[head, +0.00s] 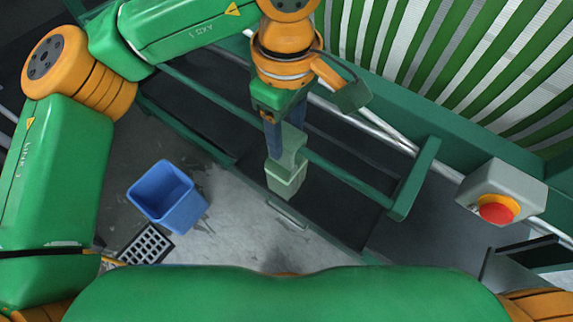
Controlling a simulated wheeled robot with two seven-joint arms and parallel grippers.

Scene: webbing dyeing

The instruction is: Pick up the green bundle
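My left gripper (286,172) hangs down near the middle of the head view, above the dark green frame. The clearest green material is the green and white striped webbing (465,60) at the upper right, apart from the gripper's end. My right gripper is out of view.
A dark green metal frame (345,172) with rails crosses the middle. A red stop button (496,209) on a grey box is at the right. A blue bin (168,196) stands on the floor at the left, by a floor grate (146,245). Grey floor lies between bin and frame.

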